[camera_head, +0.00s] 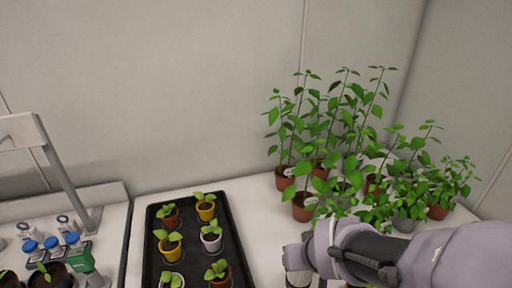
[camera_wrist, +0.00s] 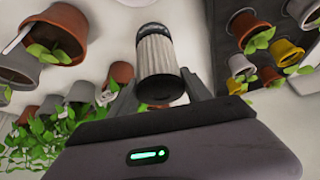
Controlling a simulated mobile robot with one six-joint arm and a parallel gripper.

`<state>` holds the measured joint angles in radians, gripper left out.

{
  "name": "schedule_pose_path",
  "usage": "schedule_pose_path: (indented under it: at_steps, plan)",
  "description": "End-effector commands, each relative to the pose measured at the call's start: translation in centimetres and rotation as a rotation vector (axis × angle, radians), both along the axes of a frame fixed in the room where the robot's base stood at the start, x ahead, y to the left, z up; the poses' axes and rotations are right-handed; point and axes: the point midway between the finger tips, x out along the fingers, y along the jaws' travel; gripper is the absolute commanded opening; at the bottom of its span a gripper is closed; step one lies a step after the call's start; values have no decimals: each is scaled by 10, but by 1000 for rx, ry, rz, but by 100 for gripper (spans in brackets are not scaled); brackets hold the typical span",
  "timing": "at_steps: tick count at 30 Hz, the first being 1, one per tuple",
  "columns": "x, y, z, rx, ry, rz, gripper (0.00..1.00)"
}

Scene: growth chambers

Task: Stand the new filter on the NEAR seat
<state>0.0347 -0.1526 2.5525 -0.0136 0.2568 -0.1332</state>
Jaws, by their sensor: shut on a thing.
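The new filter, a white pleated cylinder with dark end caps (camera_wrist: 157,54), is held between the two fingers of my gripper (camera_wrist: 157,88) in the wrist view. My gripper is shut on it. In the head view the filter (camera_head: 297,258) shows at the lower middle, partly covered by my gripper (camera_head: 308,255), just right of the black tray. I cannot make out the near seat in either view.
A black tray (camera_head: 152,252) of small potted seedlings stands left of my gripper. Tall potted plants (camera_head: 330,130) crowd the back right, close to my arm. A bench at far left holds blue-capped bottles (camera_head: 52,244), a green item (camera_head: 80,258) and a grey frame (camera_head: 66,178).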

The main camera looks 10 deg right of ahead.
Motion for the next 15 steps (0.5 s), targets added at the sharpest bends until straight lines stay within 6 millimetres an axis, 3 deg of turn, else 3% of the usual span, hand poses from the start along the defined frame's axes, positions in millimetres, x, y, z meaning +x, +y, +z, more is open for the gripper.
schedule_pose_path:
  at_steps: [1,8,14,15]
  plan:
    - [8,1,9,0,7,1,9]
    - [37,4,8,-1,6,0,9]
    - [50,7,4,0,5,0,9]
    - [63,8,-4,0,-2,0,9]
